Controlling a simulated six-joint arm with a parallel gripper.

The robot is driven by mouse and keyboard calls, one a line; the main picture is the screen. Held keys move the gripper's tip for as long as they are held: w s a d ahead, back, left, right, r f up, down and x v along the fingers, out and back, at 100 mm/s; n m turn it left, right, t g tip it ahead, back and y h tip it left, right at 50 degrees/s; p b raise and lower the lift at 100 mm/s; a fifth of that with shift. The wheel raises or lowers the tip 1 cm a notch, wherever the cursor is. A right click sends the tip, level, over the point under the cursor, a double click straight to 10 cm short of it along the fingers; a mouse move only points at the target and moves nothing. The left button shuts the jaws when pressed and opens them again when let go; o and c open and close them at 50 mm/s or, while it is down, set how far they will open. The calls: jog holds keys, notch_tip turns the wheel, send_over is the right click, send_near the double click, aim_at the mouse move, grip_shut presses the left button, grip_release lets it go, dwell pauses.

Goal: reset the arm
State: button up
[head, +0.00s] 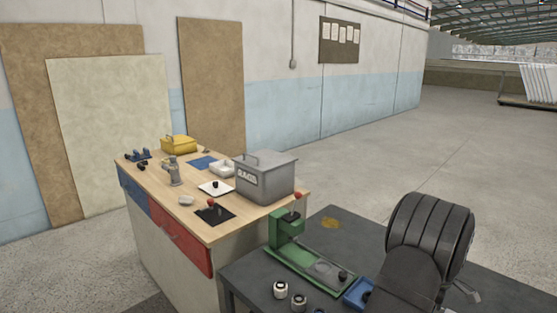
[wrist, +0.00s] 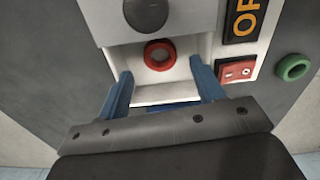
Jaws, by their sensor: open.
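My gripper (wrist: 161,72) shows in the wrist view, its two blue fingers spread apart with nothing held between them. The fingers point into a white recess (wrist: 205,42) in a grey panel. I cannot tell how far the fingertips are from the recess walls. I cannot make out the gripper in the head view.
A dark round knob (wrist: 146,14) sits above the recess. A red switch (wrist: 237,70) and green ring (wrist: 293,68) lie to its right.

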notch_tip(320, 180, down, 3)
jog(key=shift+f, duration=0.15)
notch_tip(320, 180, up, 12)
notch_tip(320, 180, down, 12)
jog(key=shift+f, duration=0.1)
jog(key=shift+r, duration=0.45)
notch_tip(320, 180, up, 9)
jog(key=s+a+n, duration=0.9)
jog(key=s+a, duration=0.5)
jog(key=a, duration=0.5)
jog(key=w+a+f, duration=0.2)
jog(key=w, duration=0.1)
jog(key=w+a+f, duration=0.2)
jog(key=w+f, duration=0.1)
jog(key=w+a+f, duration=0.2)
jog(key=w+a, duration=0.1)
jog(key=shift+f, duration=0.8)
